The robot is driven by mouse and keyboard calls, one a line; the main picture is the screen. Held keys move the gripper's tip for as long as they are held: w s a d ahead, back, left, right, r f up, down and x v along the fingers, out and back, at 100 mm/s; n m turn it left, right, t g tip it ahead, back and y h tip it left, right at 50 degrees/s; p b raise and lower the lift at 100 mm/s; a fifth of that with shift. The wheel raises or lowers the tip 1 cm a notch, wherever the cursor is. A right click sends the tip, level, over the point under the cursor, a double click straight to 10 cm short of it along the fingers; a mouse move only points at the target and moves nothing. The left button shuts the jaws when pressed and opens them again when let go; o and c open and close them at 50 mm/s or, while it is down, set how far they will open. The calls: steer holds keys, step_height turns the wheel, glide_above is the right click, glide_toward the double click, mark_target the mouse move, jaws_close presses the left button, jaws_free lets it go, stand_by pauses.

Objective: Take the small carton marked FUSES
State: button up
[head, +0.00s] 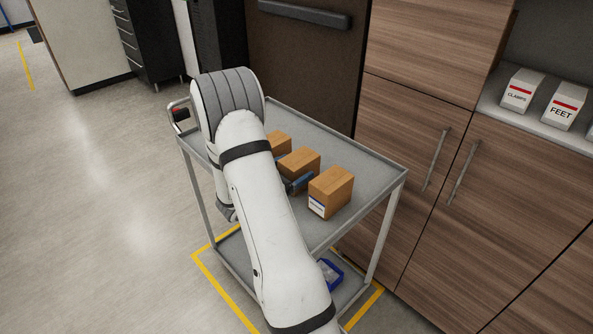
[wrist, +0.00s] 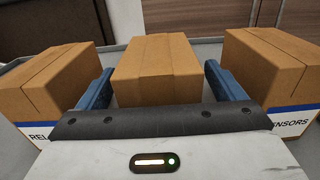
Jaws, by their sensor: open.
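Three small brown cartons stand in a row on the cart's top. The middle carton (wrist: 157,62) sits between the two blue fingers of my open gripper (wrist: 158,82) in the wrist view, with gaps at both sides. Its label is hidden, so I cannot read FUSES on it. The left carton (wrist: 45,78) shows a label starting "REL". The right carton (wrist: 270,75) shows one ending "ENSORS". In the head view the middle carton (head: 300,161) is partly hidden by my arm, and one finger (head: 299,184) shows beside it.
The grey cart (head: 362,172) has a raised rim, and a blue bin (head: 331,273) is on its lower shelf. Wooden cabinets (head: 408,140) stand close at the right. White boxes marked CLAMPS (head: 522,92) and FEET (head: 564,107) are on a shelf. Open floor lies left.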

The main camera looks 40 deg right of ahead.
steer(key=shift+d, duration=0.6)
steer(key=shift+c, duration=0.6)
steer(key=c, duration=1)
steer(key=shift+c, duration=0.6)
steer(key=shift+r, duration=0.1)
